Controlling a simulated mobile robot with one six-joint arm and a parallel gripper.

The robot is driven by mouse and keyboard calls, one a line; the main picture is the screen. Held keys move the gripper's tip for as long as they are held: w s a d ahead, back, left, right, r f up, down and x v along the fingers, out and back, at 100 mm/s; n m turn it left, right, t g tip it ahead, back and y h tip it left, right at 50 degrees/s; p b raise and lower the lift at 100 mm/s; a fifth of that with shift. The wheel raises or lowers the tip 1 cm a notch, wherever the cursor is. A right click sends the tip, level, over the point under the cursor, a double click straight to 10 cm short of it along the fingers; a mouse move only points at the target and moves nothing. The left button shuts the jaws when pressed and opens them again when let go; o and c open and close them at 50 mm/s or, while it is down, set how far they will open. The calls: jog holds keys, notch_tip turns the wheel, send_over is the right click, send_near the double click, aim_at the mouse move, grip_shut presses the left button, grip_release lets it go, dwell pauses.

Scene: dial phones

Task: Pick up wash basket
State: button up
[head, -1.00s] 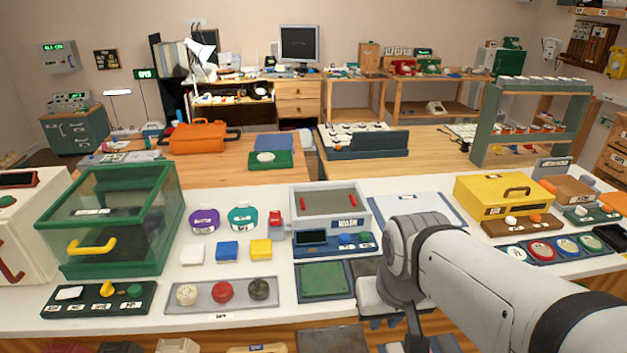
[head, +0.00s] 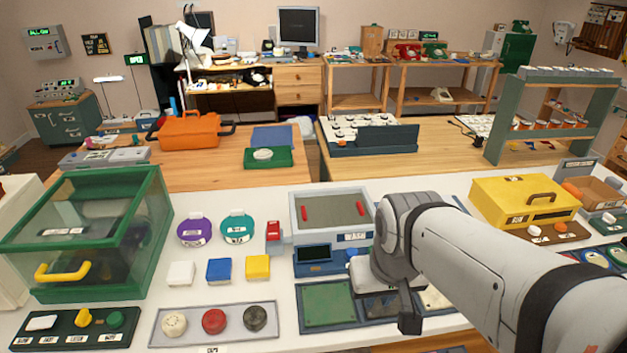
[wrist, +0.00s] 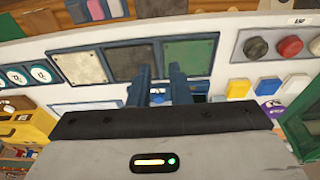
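The wash basket (head: 333,208) shows in the head view as a brownish mesh surface with two upright red handles, set in the top of a pale grey wash unit (head: 302,238) on the white counter. My gripper (head: 388,312) is at the unit's front right, nearer to me than the basket and apart from it. It hides the right part of the unit's control panel. In the wrist view my gripper (wrist: 159,88) shows two dark fingers with a gap between them and nothing held. The basket cannot be made out in the wrist view.
A green-framed glass case (head: 85,235) stands left. A tray with several round knobs (head: 213,321) lies front left. A green pad (head: 328,304) lies in front of the unit. A yellow box (head: 525,200) stands right. Coloured blocks (head: 218,269) sit just left of the unit.

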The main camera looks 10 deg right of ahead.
jog(key=shift+a, duration=0.1)
jog(key=t+p, duration=0.2)
jog(key=p, duration=0.9)
send_over(361, 206)
jog(key=s, duration=0.4)
notch_tip(361, 206, down, 4)
jog(key=shift+p+x, duration=0.95)
jog(key=shift+x, duration=3)
jog(key=shift+w+a, duration=0.1)
grip_shut()
